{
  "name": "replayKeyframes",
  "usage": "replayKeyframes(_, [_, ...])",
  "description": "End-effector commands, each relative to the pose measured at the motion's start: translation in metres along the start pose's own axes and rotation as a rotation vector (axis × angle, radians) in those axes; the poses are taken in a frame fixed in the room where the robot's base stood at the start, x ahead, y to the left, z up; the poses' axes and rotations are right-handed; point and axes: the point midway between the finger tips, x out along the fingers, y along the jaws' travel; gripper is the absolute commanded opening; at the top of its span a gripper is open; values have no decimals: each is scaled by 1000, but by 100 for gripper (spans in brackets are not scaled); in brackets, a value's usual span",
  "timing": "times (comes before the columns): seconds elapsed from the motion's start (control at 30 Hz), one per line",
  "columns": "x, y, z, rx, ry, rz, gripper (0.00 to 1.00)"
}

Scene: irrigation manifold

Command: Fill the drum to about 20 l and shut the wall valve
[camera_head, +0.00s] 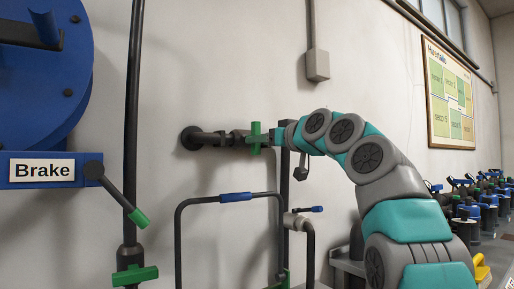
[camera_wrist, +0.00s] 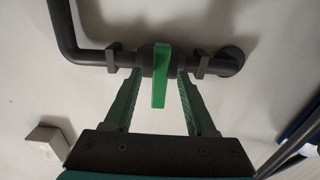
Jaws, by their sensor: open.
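The wall valve is a dark pipe fitting with a green handle (camera_head: 255,138), on a pipe that comes out of the wall. The handle stands crosswise to the pipe in both views. My gripper (camera_head: 272,138) is at the valve from the right. In the wrist view, my gripper (camera_wrist: 154,80) is open, with one green finger on each side of the green handle (camera_wrist: 160,82) and visible gaps between. I cannot make out the drum or its water level in these frames.
A blue reel (camera_head: 45,60) with a "Brake" plate (camera_head: 42,170) and green-tipped lever (camera_head: 122,198) is at the left. A vertical pipe (camera_head: 133,110) has another green-handled valve (camera_head: 135,275). A blue-gripped tube frame (camera_head: 236,197) stands below my gripper. Several blue-topped units (camera_head: 487,212) line the right.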

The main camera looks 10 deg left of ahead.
Motion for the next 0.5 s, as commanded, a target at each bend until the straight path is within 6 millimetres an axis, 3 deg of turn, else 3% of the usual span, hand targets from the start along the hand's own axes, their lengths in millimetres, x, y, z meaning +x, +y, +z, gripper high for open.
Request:
replayKeyframes(0.3, [-44, -1, 1, 0, 3, -1, 56])
replayKeyframes(0.5, [-49, 0, 0, 0, 1, -1, 56])
